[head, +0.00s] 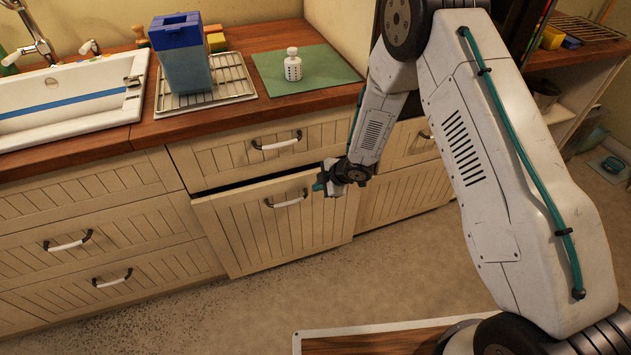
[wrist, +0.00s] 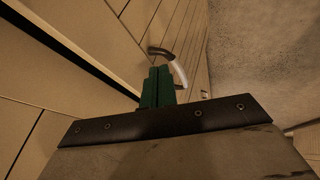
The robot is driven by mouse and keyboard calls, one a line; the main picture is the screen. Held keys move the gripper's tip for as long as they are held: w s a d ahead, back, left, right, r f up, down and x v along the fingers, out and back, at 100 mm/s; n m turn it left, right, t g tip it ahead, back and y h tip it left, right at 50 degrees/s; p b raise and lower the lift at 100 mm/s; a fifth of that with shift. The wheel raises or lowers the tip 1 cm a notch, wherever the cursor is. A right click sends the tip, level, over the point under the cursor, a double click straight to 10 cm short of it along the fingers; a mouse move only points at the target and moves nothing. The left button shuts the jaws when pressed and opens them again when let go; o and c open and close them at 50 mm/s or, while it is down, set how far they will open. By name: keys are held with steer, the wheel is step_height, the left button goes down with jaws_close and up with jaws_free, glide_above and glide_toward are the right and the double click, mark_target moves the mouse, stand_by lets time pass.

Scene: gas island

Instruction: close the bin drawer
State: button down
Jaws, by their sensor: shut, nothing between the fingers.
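The bin drawer (head: 270,232) is the tall cream front below the counter. It stands a little out from the cabinet, with a dark gap along its top edge. Its curved handle (head: 287,200) with a white grip is on the upper middle of the front. My gripper (head: 318,186) is at the upper right of the drawer front, to the right of the handle. In the wrist view my green fingers (wrist: 158,86) are shut and empty, with the handle (wrist: 174,64) just beyond them. I cannot tell whether the fingers touch the front.
Shut drawers flank the bin drawer, and another drawer (head: 253,153) sits above it. The counter holds a sink (head: 75,95), a blue container (head: 184,62) on a rack, and a white bottle (head: 292,66) on a green mat (head: 335,72). The floor (head: 250,300) in front is clear.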

steer(key=v, duration=1)
steer(key=s+d+f+m+t, duration=0.25)
steer(key=d+f+m, duration=0.3)
steer(key=m, duration=0.75)
steer(key=s+d+f+m+t, duration=0.2)
steer(key=d+f+m+t, duration=0.35)
steer(key=m, duration=0.75)
steer(key=w+d+r+m+t+h, duration=0.2)
steer(key=d+r+m, duration=0.25)
steer(key=m, duration=0.45)
steer(key=r+x, duration=0.1)
steer(key=x, duration=1.3)
steer(key=shift+r, duration=0.3)
steer(key=shift+w, duration=0.15)
